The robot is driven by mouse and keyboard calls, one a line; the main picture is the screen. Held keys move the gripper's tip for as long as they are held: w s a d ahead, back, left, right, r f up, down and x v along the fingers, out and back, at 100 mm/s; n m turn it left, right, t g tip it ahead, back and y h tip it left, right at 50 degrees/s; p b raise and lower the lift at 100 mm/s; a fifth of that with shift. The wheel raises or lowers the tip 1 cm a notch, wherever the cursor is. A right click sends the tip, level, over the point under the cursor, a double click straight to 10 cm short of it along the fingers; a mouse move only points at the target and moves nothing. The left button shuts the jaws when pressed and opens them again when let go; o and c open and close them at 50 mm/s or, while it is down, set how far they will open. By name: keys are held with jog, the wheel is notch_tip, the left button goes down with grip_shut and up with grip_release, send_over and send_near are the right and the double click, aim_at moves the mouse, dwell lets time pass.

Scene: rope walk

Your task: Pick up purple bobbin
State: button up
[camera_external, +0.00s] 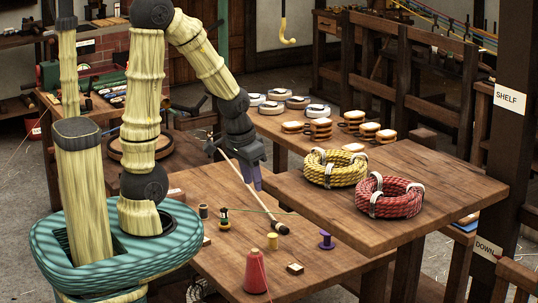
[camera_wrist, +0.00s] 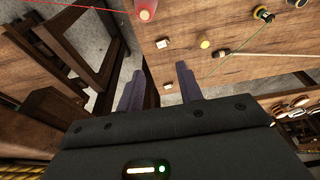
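The purple bobbin (camera_external: 326,240) stands upright on the lower wooden table, close to the edge of the raised table in the external view. I cannot make it out in the wrist view, where a finger may hide it. My gripper (camera_external: 256,182) hangs above the table, up and to the left of the bobbin in the external view. In the wrist view, my gripper (camera_wrist: 158,70) has its two dark purplish fingers apart, with nothing held between them.
A red cone spool (camera_external: 256,272), a yellow bobbin (camera_external: 272,241), a small wooden block (camera_external: 295,268) and a long stick with a dark head (camera_external: 282,229) lie around the bobbin. The raised table (camera_external: 430,200) carries yellow (camera_external: 336,168) and red (camera_external: 389,197) rope coils.

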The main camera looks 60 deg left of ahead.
jog(key=o, duration=0.7)
jog(key=shift+c, duration=0.2)
jog(key=w+a+f+n+g+h+b, duration=0.1)
jog(key=w+a+f+n+h+b, duration=0.2)
jog(key=f+n, duration=0.45)
jog(key=w+a+f+n+h+b, duration=0.1)
jog(key=w+f+n+h+b, duration=0.1)
jog(key=w+f+n+h, duration=0.35)
jog(key=w+a+f+n+t+b, duration=0.1)
jog(key=w+a+f+n+t, duration=0.2)
jog(key=a+n, duration=0.3)
jog(key=w+a+f+n+t+b, duration=0.1)
jog(key=w+a+f+n+t, duration=0.2)
jog(key=n, duration=0.5)
jog(key=w+a+t, duration=0.1)
jog(key=a+t, duration=0.1)
jog(key=a, duration=0.1)
jog(key=shift+a+f+n+t, duration=0.3)
jog(key=shift+a+n, duration=0.05)
jog(key=shift+n, duration=0.05)
